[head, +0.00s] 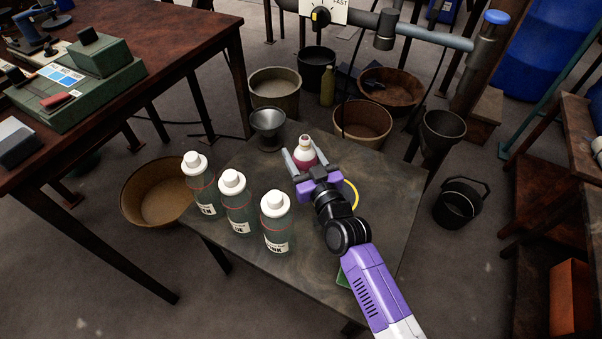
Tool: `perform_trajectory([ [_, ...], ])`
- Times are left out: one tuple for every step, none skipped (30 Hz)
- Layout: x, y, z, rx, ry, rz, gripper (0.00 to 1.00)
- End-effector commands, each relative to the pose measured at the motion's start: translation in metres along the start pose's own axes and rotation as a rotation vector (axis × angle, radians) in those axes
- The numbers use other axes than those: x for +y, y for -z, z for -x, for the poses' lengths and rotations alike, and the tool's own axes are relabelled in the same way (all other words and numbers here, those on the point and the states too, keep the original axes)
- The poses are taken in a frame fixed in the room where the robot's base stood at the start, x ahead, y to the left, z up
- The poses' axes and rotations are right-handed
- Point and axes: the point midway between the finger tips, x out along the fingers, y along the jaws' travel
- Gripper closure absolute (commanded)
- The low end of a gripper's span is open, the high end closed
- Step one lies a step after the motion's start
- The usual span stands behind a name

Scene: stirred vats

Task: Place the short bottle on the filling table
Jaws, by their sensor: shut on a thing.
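The small grey-brown table (390,200), which looks like the filling table, lies under my arm and the bottle. Three taller clear bottles with white caps stand in a row on its left part: left (202,188), middle (237,205) and right (275,222).
A metal funnel (268,126) is at the table's back edge. A yellow ring (352,194) shows beside my wrist. A grey pipe with a dial (320,16) crosses above the back. Buckets, a tan basin (150,192) and a wooden bench (185,40) surround the table. Its right part looks clear.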

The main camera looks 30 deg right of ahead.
Motion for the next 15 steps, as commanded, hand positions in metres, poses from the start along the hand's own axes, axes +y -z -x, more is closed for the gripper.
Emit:
perform_trajectory([
  [0.000, -0.003, -0.001, 0.004, 0.000, -0.001, 1.00],
  [0.000, -0.004, -0.001, 0.004, 0.000, -0.001, 1.00],
  [0.000, -0.004, -0.001, 0.004, 0.000, -0.001, 1.00],
  [0.000, -0.005, -0.001, 0.004, 0.000, -0.001, 1.00],
  [0.000, -0.006, -0.001, 0.003, 0.000, -0.001, 1.00],
  [0.000, -0.008, -0.001, 0.003, 0.000, -0.001, 1.00],
  [0.000, -0.010, 0.000, 0.003, 0.000, -0.001, 1.00],
  [0.000, -0.013, 0.000, 0.003, 0.000, -0.001, 1.00],
  [0.000, -0.018, 0.000, 0.003, 0.000, 0.000, 1.00],
  [0.000, -0.022, 0.000, 0.003, 0.000, 0.000, 1.00],
  [0.000, -0.026, 0.000, 0.002, 0.000, 0.000, 1.00],
  [0.000, -0.032, 0.000, 0.002, 0.000, -0.001, 1.00],
  [0.000, -0.036, 0.000, 0.002, 0.000, -0.002, 1.00],
  [0.000, -0.040, 0.000, 0.002, 0.000, -0.001, 1.00],
  [0.000, -0.044, 0.000, 0.002, -0.001, 0.000, 1.00],
])
